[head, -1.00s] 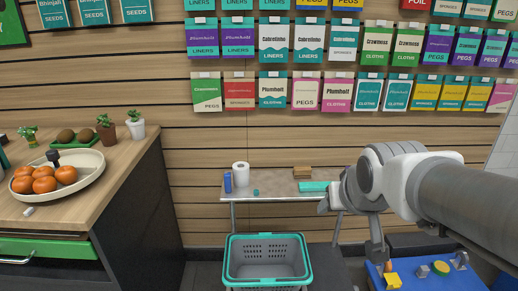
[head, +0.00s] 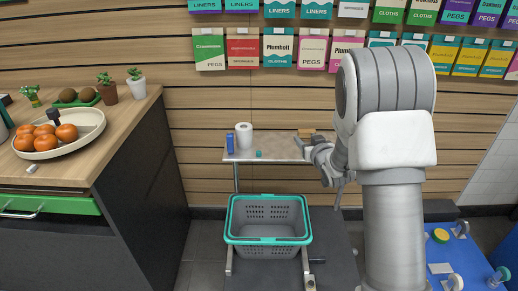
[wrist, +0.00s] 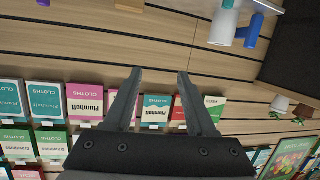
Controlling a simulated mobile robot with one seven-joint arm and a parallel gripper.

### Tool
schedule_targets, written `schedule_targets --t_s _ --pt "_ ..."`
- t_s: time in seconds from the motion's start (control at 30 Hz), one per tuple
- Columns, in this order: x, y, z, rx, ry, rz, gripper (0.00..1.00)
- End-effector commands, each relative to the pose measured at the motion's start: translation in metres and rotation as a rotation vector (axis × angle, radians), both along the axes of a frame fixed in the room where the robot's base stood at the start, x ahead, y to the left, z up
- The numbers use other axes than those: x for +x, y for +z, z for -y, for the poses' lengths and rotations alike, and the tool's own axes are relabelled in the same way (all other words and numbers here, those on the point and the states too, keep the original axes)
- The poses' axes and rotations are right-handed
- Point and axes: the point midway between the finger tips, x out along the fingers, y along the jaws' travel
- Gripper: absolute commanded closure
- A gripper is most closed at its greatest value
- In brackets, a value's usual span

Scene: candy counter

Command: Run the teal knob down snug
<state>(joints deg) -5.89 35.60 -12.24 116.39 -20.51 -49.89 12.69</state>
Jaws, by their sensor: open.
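A small teal piece (head: 259,153), which may be the teal knob, lies on the small table (head: 275,158) beside a white roll. In the wrist view a bit of teal (wrist: 229,3) shows at the top edge, cut off. My gripper (wrist: 160,73) is open in the wrist view, with nothing between its fingers. In the head view my gripper (head: 335,178) is at the right end of the small table, to the right of the teal piece and apart from it. My arm hides part of the table's right side.
A blue board (head: 475,255) with a yellow knob (head: 440,235) and several fittings lies at the lower right, partly behind my arm. A teal-rimmed basket (head: 268,198) is in front. A wooden counter (head: 125,115) is left.

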Motion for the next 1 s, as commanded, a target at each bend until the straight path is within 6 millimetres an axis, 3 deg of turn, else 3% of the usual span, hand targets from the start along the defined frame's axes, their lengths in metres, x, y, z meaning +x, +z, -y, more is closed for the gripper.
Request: schedule_targets --t_s 0.03,0.23,0.5,0.77,1.0 --pt "0.004 -0.019 -0.006 0.005 0.029 0.015 0.44" --pt "0.008 -0.074 -0.029 0.05 0.155 0.105 0.44" --pt "-0.011 -0.133 -0.055 0.131 0.311 0.19 0.44" --pt "-0.018 -0.148 -0.064 0.161 0.358 0.217 0.44" --pt "0.014 -0.15 -0.083 0.16 0.36 0.219 0.44"
